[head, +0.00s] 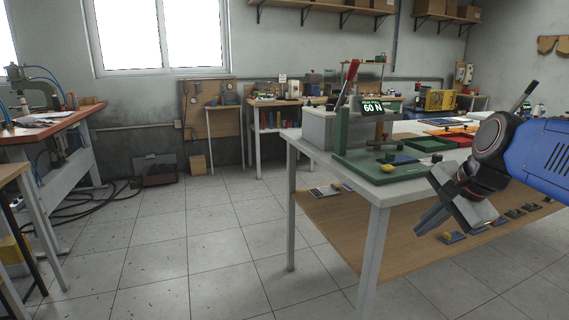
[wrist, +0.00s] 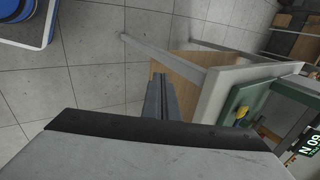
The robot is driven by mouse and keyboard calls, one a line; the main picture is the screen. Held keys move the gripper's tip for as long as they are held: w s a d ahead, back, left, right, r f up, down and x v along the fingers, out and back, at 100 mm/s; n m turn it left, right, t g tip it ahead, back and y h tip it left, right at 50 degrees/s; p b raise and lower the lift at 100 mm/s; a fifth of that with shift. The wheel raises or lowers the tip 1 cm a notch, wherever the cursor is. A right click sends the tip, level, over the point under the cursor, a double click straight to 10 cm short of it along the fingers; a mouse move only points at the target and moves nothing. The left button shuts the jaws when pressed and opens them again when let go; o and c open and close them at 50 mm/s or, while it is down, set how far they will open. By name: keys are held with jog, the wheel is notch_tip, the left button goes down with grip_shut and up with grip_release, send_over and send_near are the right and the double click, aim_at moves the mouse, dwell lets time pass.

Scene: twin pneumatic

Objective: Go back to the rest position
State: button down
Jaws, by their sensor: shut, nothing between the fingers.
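My gripper (head: 432,225) hangs at the right of the head view, in front of the near side of the white-legged workbench (head: 375,200). Its fingers are together and empty, pointing down and to the left. In the wrist view my gripper (wrist: 157,95) shows as two dark fingers side by side, with tiled floor and the bench beyond them. My blue arm comes in from the right edge of the head view.
A green press fixture (head: 372,166) with a red-handled lever and a "60 N" display stands on the bench. Green and orange trays (head: 428,145) lie behind it. A wooden lower shelf (head: 330,208) holds small parts. An orange-topped bench (head: 50,125) stands left. Tiled floor between is clear.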

jog(key=s+a+f+n+g+h, duration=0.1)
jog(key=s+f+n, duration=1.3)
jog(key=shift+s+a+h, duration=0.35)
jog(key=shift+s+h, duration=0.05)
